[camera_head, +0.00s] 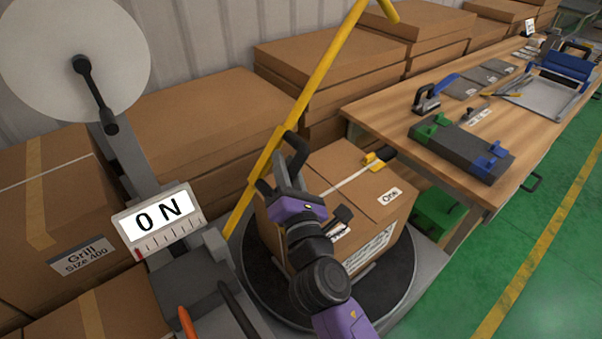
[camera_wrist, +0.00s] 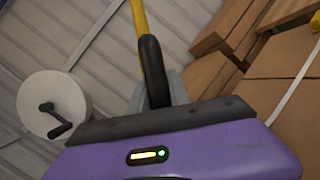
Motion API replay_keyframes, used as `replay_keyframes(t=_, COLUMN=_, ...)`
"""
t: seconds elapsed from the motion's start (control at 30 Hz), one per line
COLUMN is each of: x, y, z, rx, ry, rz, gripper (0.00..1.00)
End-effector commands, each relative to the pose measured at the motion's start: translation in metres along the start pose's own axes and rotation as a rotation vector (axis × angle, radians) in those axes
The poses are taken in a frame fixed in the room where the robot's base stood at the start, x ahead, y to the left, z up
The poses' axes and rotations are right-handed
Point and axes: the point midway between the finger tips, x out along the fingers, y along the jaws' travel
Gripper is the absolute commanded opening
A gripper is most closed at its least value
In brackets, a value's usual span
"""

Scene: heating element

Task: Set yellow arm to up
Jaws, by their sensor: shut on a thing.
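The yellow arm (camera_head: 315,85) is a long yellow bar that slants from beside the turntable up to the top right, where it bends over. It also shows at the top of the wrist view (camera_wrist: 139,17). A black curved handle (camera_wrist: 152,70) sits on it in the wrist view. My gripper (camera_head: 284,170) is beside the bar's lower half, in front of the boxed load, and is shut on the black handle. Its fingers are partly hidden behind the purple gripper body in the wrist view.
A cardboard box (camera_head: 384,188) with a strap stands on the round black turntable (camera_head: 392,284) below my gripper. Stacked boxes (camera_head: 190,122) stand behind. A wooden workbench (camera_head: 400,95) is at right.

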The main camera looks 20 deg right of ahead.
Motion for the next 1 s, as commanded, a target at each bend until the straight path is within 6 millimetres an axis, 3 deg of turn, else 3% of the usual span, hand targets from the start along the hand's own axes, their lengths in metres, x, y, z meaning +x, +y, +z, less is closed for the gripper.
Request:
replay_keyframes(t=0.1, x=-0.006, y=0.028, z=0.000, rx=-0.094, ry=-0.018, rz=0.045, gripper=0.00)
replay_keyframes(t=0.4, x=-0.019, y=0.076, z=-0.006, rx=-0.291, ry=-0.060, rz=0.124, gripper=0.00)
replay_keyframes(t=0.7, x=-0.027, y=0.100, z=-0.013, rx=-0.392, ry=-0.081, rz=0.165, gripper=0.00)
replay_keyframes(t=1.0, x=-0.028, y=0.104, z=-0.015, rx=-0.415, ry=-0.085, rz=0.173, gripper=0.00)
